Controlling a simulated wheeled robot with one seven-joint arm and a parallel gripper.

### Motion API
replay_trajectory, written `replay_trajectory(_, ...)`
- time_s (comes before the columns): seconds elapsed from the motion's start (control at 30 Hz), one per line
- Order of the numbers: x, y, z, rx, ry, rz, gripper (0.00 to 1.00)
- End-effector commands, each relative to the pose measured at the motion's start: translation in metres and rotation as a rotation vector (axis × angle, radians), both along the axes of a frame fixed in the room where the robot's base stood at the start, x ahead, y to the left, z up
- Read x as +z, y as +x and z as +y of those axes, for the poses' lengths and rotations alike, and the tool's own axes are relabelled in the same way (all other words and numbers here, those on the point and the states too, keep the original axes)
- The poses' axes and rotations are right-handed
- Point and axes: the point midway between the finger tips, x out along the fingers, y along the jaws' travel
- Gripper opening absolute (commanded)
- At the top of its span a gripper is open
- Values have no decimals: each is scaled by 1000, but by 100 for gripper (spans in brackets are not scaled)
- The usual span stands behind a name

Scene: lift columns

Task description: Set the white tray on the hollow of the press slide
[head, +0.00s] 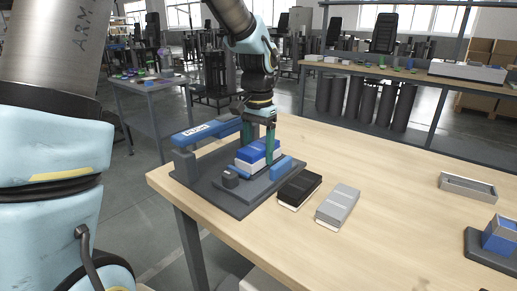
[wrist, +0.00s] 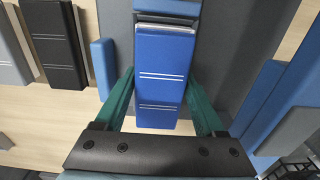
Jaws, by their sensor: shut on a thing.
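My gripper (head: 258,156) points down over the press, its green fingers shut on the sides of a blue-topped block with white below, which I take as the white tray (head: 252,166). In the wrist view its blue top (wrist: 160,95) with pale stripes lies between the fingertips (wrist: 160,73). The tray sits level, at or just above the dark grey press slide (head: 252,193). I cannot tell whether it touches the slide. The slide's hollow is hidden beneath it.
The press's blue beam (head: 205,131) stands behind and left. A black block (head: 300,187) and a grey block (head: 338,204) lie right of the slide. Further right are a grey open tray (head: 468,187) and a blue block in a dark stand (head: 499,236). The table between is clear.

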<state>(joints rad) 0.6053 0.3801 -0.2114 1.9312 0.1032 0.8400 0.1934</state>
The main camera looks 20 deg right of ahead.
Motion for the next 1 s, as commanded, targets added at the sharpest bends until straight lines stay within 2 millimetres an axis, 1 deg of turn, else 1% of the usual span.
replay_trajectory(0.67,-2,0,0,0,0,0,15)
replay_trajectory(0.7,-2,0,0,0,0,0,75)
replay_trajectory(0.9,-2,0,0,0,0,0,97)
replay_trajectory(0.93,-2,0,0,0,0,0,100)
replay_trajectory(1.0,-2,0,0,0,0,0,100)
